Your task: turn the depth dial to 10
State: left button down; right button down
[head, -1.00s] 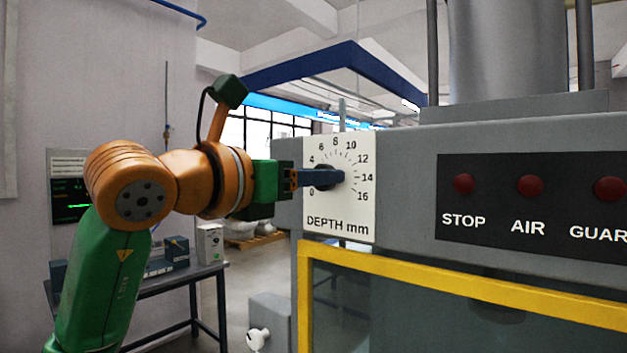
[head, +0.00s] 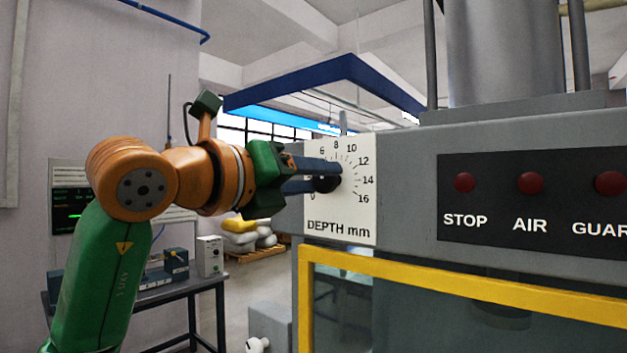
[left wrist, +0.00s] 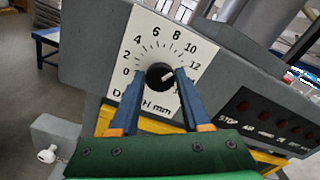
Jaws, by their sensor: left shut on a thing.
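The depth dial is a black round knob (head: 327,184) on a white plate (head: 340,228) marked 0 to 16 and "DEPTH mm". It also shows in the left wrist view (left wrist: 157,76). My left gripper (head: 328,176) reaches in from the left and is shut on the knob, with one blue finger on each side. In the left wrist view the gripper (left wrist: 160,74) frames the knob. A pale mark on the knob points to the right, roughly towards 12; I cannot read it exactly. The fingers hide some of the scale. My right gripper is not in view.
A black panel (head: 540,205) with red STOP, AIR and GUARD buttons is to the right of the dial plate. A yellow-framed guard (head: 460,280) lies below. A bench (head: 190,288) with small devices stands at the left, behind my arm.

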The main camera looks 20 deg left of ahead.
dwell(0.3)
pick_arm(q)
jog(key=shift+c, duration=1.9)
grip_release()
jog(key=shift+a, duration=0.1)
jog(key=shift+s, duration=0.25)
jog(key=b+v, duration=0.3)
jog(key=v, duration=0.4)
jog(key=shift+w, duration=0.2)
